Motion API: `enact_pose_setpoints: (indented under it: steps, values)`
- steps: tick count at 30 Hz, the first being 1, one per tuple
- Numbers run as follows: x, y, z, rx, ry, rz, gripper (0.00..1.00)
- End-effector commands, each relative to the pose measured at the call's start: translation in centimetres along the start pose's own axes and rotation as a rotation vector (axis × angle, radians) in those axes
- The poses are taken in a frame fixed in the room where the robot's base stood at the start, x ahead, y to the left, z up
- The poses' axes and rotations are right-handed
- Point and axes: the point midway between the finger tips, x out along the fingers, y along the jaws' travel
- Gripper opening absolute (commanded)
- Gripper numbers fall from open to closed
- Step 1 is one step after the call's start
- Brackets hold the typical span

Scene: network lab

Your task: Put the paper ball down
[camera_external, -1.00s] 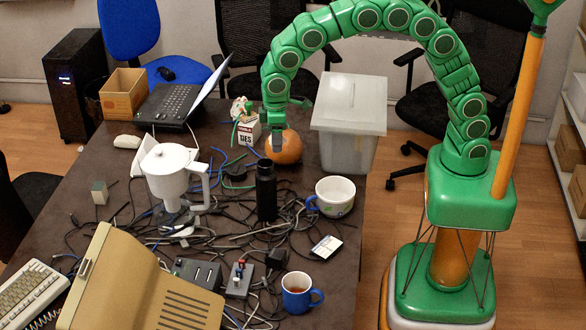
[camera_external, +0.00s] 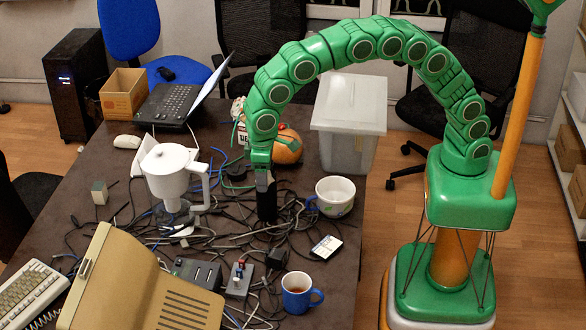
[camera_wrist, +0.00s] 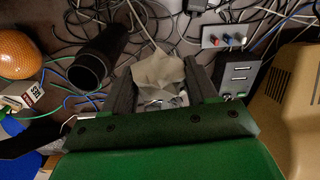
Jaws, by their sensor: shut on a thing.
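The paper ball (camera_wrist: 158,72) is a crumpled pale grey-beige lump in the wrist view. It sits between the two dark fingers of my gripper (camera_wrist: 162,88), which are shut on it. In the external view my gripper (camera_external: 262,178) points down over the middle of the cluttered table (camera_external: 225,178), at the top of a black cylinder (camera_external: 267,207). The paper ball cannot be made out there. In the wrist view the black cylinder (camera_wrist: 98,58) stands just left of my fingers, apart from the paper ball.
Tangled cables surround a white jug (camera_external: 168,172), a white mug (camera_external: 335,196), a blue mug (camera_external: 297,294) and a switch box (camera_external: 238,280). An orange ball (camera_external: 290,150) is behind my gripper. A lidded bin (camera_external: 348,120) stands at right. Bare tabletop shows at left (camera_external: 75,185).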

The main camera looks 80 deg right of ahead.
Motion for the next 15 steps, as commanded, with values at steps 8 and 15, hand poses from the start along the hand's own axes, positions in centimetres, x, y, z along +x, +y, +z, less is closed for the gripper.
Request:
enact_pose_setpoints:
  steps: [8, 15]
  values:
    - [3.9, 0.1, 0.1, -0.001, -0.004, 0.002, 0.30]
    - [7.8, 0.1, 0.1, 0.000, -0.005, 0.002, 0.30]
